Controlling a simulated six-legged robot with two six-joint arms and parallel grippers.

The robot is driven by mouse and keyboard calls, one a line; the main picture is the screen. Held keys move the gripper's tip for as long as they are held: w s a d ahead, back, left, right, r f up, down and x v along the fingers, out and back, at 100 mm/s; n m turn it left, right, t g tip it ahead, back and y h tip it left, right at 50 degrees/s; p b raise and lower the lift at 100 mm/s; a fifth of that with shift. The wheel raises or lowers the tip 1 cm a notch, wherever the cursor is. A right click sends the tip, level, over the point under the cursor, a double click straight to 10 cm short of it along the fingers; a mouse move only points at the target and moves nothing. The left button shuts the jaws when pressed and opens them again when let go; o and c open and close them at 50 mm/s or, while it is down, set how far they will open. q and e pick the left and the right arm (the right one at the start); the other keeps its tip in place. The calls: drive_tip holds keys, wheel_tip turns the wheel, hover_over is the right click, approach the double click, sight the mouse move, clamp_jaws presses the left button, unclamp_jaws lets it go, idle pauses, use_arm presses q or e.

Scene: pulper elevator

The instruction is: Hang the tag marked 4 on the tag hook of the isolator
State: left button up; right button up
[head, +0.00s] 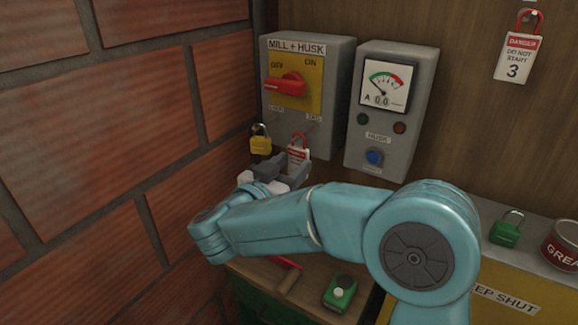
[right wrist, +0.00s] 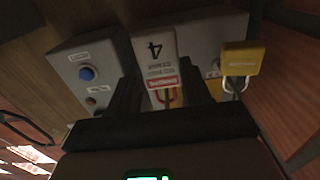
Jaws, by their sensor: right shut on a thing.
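The isolator (head: 340,75) is a grey box marked MILL + HUSK, with a red handle (head: 288,85) on a yellow plate turned toward OFF. Below the plate are a lock hook on the left and a tag hook (head: 313,121) on the right. My right gripper (head: 293,170) is shut on the white and red tag marked 4 (head: 298,154), just below the tag hook. The right wrist view shows the tag (right wrist: 160,65) upside down, with its red shackle. I cannot tell whether the shackle is around the hook. My left gripper is not in view.
A yellow padlock (head: 260,141) hangs at the lock hook, close left of the tag. A grey meter box (head: 419,90) is to the right. Tag 3 (head: 516,58) hangs on the wooden wall. A brick wall (head: 110,130) bounds the left.

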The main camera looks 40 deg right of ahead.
idle(0.3)
drive_tip(key=o, duration=1.1)
drive_tip(key=b+v, duration=0.2)
drive_tip(key=v, duration=1.4)
drive_tip(key=shift+a+b, duration=0.2)
drive_tip(key=shift+b, duration=0.15)
